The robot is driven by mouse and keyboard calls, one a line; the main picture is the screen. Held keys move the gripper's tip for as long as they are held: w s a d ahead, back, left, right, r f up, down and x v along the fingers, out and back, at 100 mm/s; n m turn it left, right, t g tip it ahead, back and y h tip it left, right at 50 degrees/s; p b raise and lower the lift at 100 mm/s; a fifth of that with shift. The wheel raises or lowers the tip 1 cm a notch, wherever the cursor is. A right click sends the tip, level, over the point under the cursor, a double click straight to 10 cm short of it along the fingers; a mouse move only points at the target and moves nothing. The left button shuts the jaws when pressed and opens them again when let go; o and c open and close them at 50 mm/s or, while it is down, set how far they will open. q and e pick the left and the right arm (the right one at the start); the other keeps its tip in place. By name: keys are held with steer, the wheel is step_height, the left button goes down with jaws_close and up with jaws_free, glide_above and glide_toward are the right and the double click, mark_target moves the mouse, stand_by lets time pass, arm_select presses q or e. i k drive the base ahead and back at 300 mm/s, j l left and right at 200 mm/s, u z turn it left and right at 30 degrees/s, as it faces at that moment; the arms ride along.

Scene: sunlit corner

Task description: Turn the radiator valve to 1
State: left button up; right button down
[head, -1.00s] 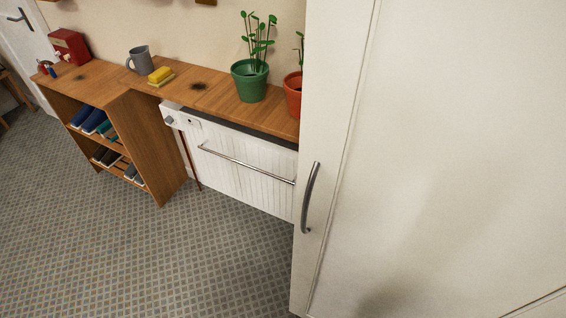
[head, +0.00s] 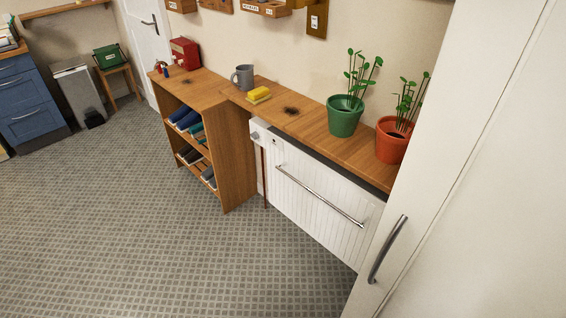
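The white radiator (head: 310,205) stands against the wall under a wooden shelf top, with a metal towel rail (head: 318,196) across its front. The radiator valve (head: 256,135) is a small grey knob on a white block at the radiator's upper left corner. A reddish pipe (head: 264,178) runs down to the floor below it. The numbers on the valve are too small to read, so its setting cannot be told. Neither of my grippers is in view.
A tall white cabinet with a metal handle (head: 387,249) stands close on the right. A wooden shoe rack (head: 237,165) stands left of the radiator. A green pot (head: 344,121), an orange pot (head: 392,146), a mug (head: 243,77) and a yellow sponge (head: 259,93) are above. The tiled floor is clear.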

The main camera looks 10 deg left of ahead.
mark_target(256, 136)
steer(key=i+j+z, duration=0.1)
steer(key=i+j, duration=0.25)
steer(key=i+j+z, duration=0.1)
steer(key=i+j, duration=0.25)
steer(key=j, duration=0.15)
steer(key=i+j+z, duration=0.1)
steer(key=i+j, duration=0.2)
steer(key=j, duration=0.15)
